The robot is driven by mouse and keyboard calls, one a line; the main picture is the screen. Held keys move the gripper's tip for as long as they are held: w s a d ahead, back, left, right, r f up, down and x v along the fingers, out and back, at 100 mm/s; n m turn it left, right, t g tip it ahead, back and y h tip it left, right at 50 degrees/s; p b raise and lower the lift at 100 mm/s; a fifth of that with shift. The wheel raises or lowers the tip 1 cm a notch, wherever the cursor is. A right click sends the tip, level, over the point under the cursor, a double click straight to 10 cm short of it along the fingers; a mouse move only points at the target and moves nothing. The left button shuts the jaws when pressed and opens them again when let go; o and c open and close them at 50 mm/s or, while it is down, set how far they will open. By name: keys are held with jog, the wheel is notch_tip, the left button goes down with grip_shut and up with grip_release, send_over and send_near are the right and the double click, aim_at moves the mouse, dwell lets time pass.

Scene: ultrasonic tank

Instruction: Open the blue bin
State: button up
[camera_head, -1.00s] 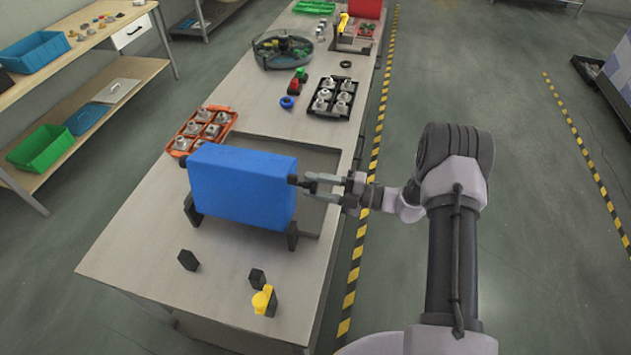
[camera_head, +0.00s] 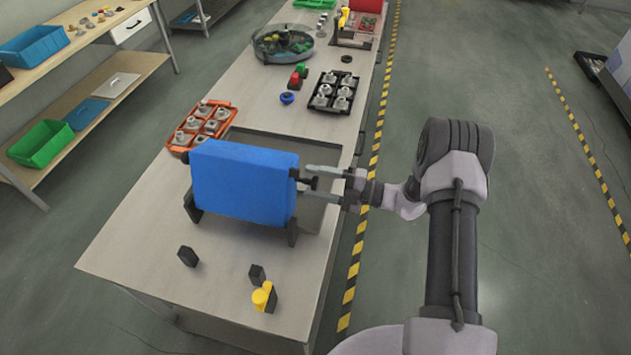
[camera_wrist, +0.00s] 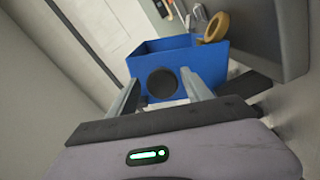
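The blue bin (camera_head: 240,185) stands on the near part of the metal table, held between black brackets (camera_head: 292,232). A dark knob (camera_head: 309,183) sticks out of its right side. My gripper (camera_head: 312,182) is at that knob, with its two fingers apart on either side of it. In the wrist view the fingers (camera_wrist: 165,92) are wide apart, with the round dark knob (camera_wrist: 162,82) between them against the blue bin wall (camera_wrist: 205,65). I cannot tell whether a finger touches the knob. The far side of the bin is hidden in the head view.
An orange tray of metal parts (camera_head: 232,114) and a black tray (camera_head: 319,107) lie behind the bin. Small black blocks (camera_head: 188,256) and a yellow piece (camera_head: 261,296) stand in front. The aisle right of the table is clear.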

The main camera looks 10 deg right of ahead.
dwell(0.3)
jog(key=v, duration=1.7)
jog(key=shift+d, duration=0.2)
jog(key=s+a+r+n+g+h+b, duration=0.8)
jog(key=a+n, duration=0.3)
jog(key=n, duration=0.9)
jog(key=s+r+n+t+h+b, duration=0.1)
jog(key=s+n+t+h+b, duration=0.6)
jog(key=s+n, duration=0.8)
jog(key=a+n, duration=0.1)
jog(key=n, duration=0.3)
jog(key=shift+n+t+b, duration=0.3)
